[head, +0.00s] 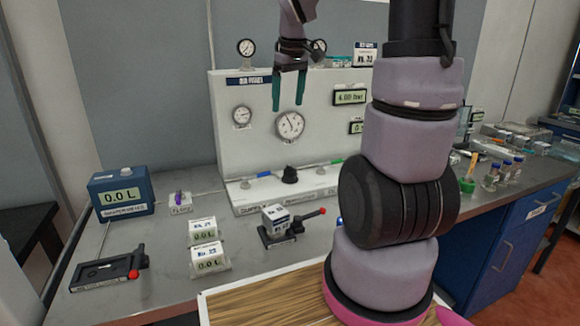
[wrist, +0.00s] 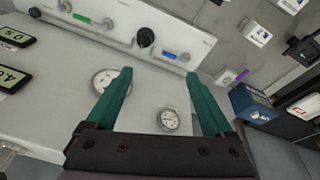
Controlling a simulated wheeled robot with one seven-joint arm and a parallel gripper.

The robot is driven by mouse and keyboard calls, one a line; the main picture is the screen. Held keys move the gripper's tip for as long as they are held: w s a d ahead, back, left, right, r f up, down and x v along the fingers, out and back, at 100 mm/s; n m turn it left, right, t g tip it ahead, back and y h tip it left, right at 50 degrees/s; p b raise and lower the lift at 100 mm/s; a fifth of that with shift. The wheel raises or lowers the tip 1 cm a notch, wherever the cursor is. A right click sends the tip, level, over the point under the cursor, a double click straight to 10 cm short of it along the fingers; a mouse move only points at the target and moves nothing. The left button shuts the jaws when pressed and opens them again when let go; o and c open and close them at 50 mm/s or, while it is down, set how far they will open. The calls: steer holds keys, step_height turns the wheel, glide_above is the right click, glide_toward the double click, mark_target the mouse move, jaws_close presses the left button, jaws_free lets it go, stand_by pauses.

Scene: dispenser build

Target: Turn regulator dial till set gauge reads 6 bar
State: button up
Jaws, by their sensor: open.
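The black regulator dial (head: 289,174) sits low at the middle of the white panel (head: 225,92). It also shows in the wrist view (wrist: 146,37), beyond the fingertips. My gripper (head: 290,90) has teal fingers pointing down, open and empty. It is in front of the panel's upper part, well above the dial and apart from it. A large round gauge (head: 290,125) and a smaller one (head: 241,115) are on the panel face. In the wrist view the left finger partly covers the large gauge (wrist: 104,80). A digital display (head: 350,97) shows a bar value, too small to read surely.
A blue meter box (head: 122,192) reading 0.0 L stands at the left of the grey bench. Small display blocks (head: 208,260) and a red-tipped lever device (head: 290,228) are in front of the panel. My arm hides the panel's right side in the head view.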

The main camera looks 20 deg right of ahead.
mark_target(290, 166)
steer(key=w+d+f+n+g, duration=0.4)
steer(key=w+f, duration=0.5)
steer(key=f, duration=0.5)
steer(key=shift+n+t, duration=0.7)
steer(key=f, duration=1)
steer(key=shift+w+d+f, duration=0.15)
steer(key=shift+w+f, duration=0.05)
steer(key=shift+f, duration=0.2)
jaws_close()
steer(key=c, duration=1.4)
jaws_free()
steer(key=shift+o, duration=0.2)
steer(key=m, duration=0.6)
steer(key=shift+m, duration=0.3)
steer(key=m, duration=0.6)
steer(key=shift+m, duration=0.3)
